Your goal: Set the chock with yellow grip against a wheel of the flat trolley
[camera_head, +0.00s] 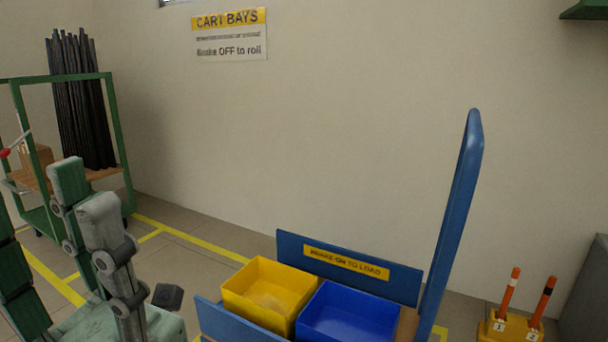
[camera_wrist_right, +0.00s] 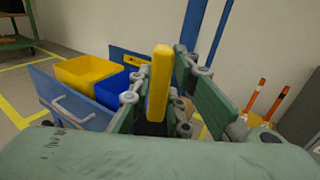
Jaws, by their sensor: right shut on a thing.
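The chock's yellow grip (camera_wrist_right: 160,85) stands upright between the fingers of my right gripper (camera_wrist_right: 165,98) in the right wrist view. The gripper is shut on it. A dark part shows below the grip; the chock's body is mostly hidden. The blue flat trolley (camera_head: 453,215) is at the lower middle of the head view, and its side panel also shows in the right wrist view (camera_wrist_right: 50,85), ahead and to the left of the gripper.
A yellow bin (camera_head: 262,290) and a blue bin (camera_head: 345,315) sit on the trolley. A green rack (camera_head: 113,140) with dark rods stands at the left. Yellow lines mark the floor.

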